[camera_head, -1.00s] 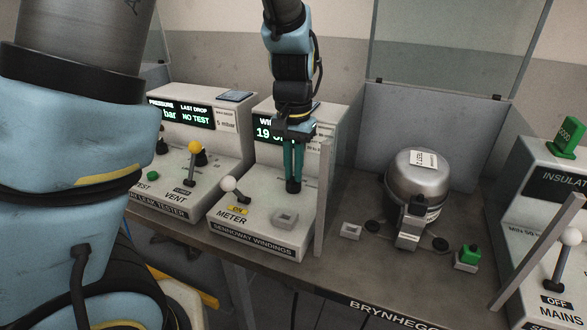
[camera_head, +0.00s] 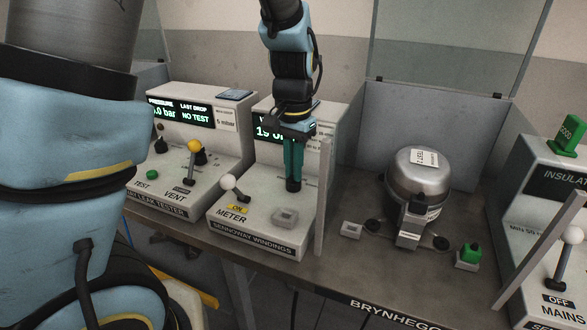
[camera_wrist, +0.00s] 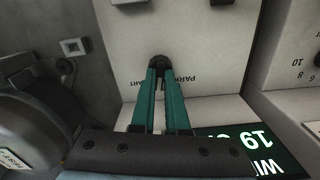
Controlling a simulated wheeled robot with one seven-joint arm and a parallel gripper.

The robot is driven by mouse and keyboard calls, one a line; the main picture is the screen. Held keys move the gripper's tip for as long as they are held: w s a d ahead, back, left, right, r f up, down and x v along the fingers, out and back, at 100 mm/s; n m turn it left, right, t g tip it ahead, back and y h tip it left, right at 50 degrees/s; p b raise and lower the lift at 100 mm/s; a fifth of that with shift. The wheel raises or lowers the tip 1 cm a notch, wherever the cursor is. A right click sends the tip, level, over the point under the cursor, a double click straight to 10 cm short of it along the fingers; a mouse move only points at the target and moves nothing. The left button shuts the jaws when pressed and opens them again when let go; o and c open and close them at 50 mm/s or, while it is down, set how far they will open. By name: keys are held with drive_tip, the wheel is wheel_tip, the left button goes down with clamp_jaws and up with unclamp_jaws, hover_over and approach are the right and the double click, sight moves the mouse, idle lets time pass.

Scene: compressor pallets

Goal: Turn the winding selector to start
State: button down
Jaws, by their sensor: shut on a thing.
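The winding selector is a small dark knob (camera_wrist: 155,66) on the sloping panel of the grey windings meter (camera_head: 258,237). In the head view my gripper (camera_head: 292,180) points down onto it from above. In the wrist view the two teal fingers (camera_wrist: 158,82) are closed around the knob. A label beside the knob reads PARK (camera_wrist: 183,79); another label, partly hidden by the fingers, ends in "ART". The meter's display (camera_wrist: 255,143) shows 19 and is partly covered by my arm. I cannot tell which mark the knob points to.
A white-knobbed lever (camera_head: 229,183) stands by the ON label at the meter's left. A thin upright panel (camera_head: 322,198) stands close on its right. The leak tester (camera_head: 165,210) is to the left. A steel compressor (camera_head: 417,180) sits on the bench to the right.

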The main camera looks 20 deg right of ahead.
drive_tip(key=m, duration=0.4)
drive_tip(key=shift+m, duration=1.8)
drive_tip(key=c, duration=0.9)
unclamp_jaws()
drive_tip(key=shift+r, duration=0.1)
wheel_tip(320, 180, up, 11)
drive_tip(key=shift+f+b, duration=0.2)
drive_tip(key=shift+b, duration=0.1)
